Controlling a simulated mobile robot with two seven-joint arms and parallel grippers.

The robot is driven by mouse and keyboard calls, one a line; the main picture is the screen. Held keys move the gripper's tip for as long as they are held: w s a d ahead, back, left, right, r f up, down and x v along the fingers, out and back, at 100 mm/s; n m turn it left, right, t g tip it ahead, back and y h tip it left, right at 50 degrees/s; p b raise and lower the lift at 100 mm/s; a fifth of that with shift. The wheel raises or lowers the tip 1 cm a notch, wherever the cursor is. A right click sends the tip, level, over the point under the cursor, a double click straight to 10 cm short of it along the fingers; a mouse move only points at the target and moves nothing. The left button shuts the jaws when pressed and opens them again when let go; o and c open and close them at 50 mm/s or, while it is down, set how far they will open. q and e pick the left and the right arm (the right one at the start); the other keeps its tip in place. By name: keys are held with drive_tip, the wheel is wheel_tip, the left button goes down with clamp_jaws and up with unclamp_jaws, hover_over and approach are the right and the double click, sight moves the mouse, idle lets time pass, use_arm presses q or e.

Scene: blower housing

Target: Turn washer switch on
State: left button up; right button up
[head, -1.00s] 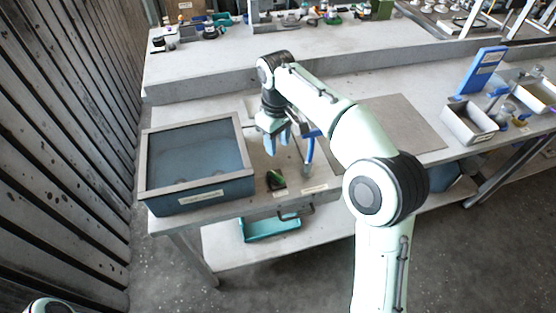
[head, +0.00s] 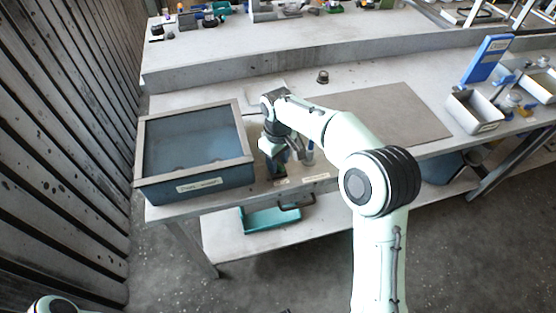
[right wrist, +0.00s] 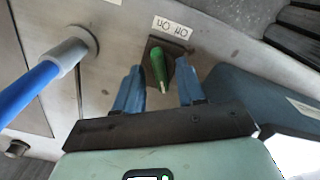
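The washer switch is a green lever (right wrist: 158,66) on a small dark base, with a white label beside it in the right wrist view. My right gripper (right wrist: 160,72) is open, its two blue fingers apart on either side of the lever. Whether a finger touches the lever I cannot tell. In the head view my right gripper (head: 280,164) is low over the bench's front edge, right of the washer basin (head: 246,140), and mostly hides the switch. My left gripper is out of view; only a bit of my left arm shows at the bottom left corner.
A blue rod (right wrist: 28,92) in a grey round collar (right wrist: 72,50) stands close beside the gripper. A teal tray (head: 270,221) sits on the shelf below. A grey mat (head: 385,112) lies to the right. A grey bin (head: 474,112) and blue board (head: 487,58) stand farther right.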

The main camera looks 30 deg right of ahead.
clamp_jaws()
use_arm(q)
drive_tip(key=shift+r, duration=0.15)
use_arm(e)
drive_tip(key=m+p, duration=0.1)
drive_tip(key=m, duration=0.2)
drive_tip(key=shift+r, duration=0.1)
drive_tip(key=m, duration=0.2)
drive_tip(key=shift+m+p, duration=0.4)
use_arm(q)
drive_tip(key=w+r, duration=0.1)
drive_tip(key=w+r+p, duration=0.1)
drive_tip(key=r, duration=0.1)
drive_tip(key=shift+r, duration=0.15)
use_arm(e)
drive_tip(key=m, duration=0.6)
drive_tip(key=shift+a, duration=0.1)
